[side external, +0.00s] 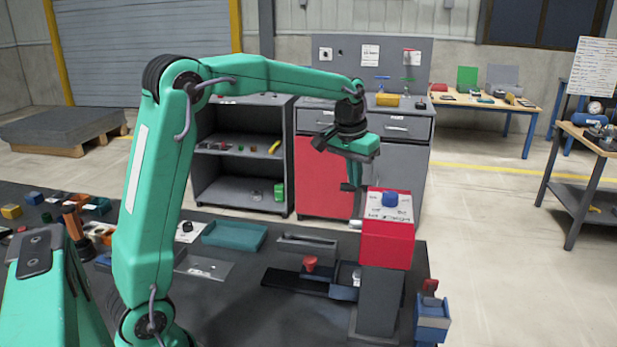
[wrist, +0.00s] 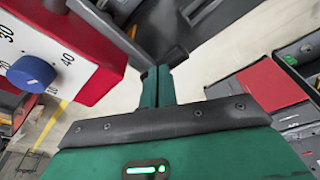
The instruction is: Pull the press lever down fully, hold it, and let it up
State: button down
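The press has a red head (side external: 388,248) on a grey column (side external: 378,302). Its white dial face and blue knob (side external: 390,199) also show in the wrist view, the knob (wrist: 31,74) at left. The press lever appears as a dark bar in the wrist view, running from beside the red head to a dark grip (wrist: 174,56). In the side view a dark end (side external: 348,187) shows at my fingertips. My gripper (wrist: 157,72) points down left of the head, its green fingers close together. The tips are at the grip; I cannot tell whether they touch it.
A teal tray (side external: 234,236), a grey block (side external: 307,244) and a red knob-like part (side external: 310,264) are on the dark bench left of the press. A blue box (side external: 432,318) stands at right. A red-fronted cabinet (side external: 322,178) is behind.

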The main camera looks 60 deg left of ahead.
aim_at(354, 189)
jog(key=shift+a+f, duration=0.1)
jog(key=shift+f, duration=1.9)
notch_tip(354, 189, up, 12)
jog(key=shift+s+d, duration=0.15)
jog(key=shift+d, duration=0.1)
dwell(1.1)
dwell(0.6)
jog(key=s+d+m+t, duration=0.1)
jog(key=s+d, duration=0.2)
jog(key=s, duration=0.4)
jog(key=s+d+m+t, duration=0.1)
jog(key=s+d, duration=0.2)
jog(key=s, duration=0.4)
jog(key=s+d+f+m+t, duration=0.1)
jog(key=s+d+f, duration=0.1)
jog(key=s+f, duration=0.7)
jog(key=s, duration=0.3)
jog(key=shift+d, duration=0.35)
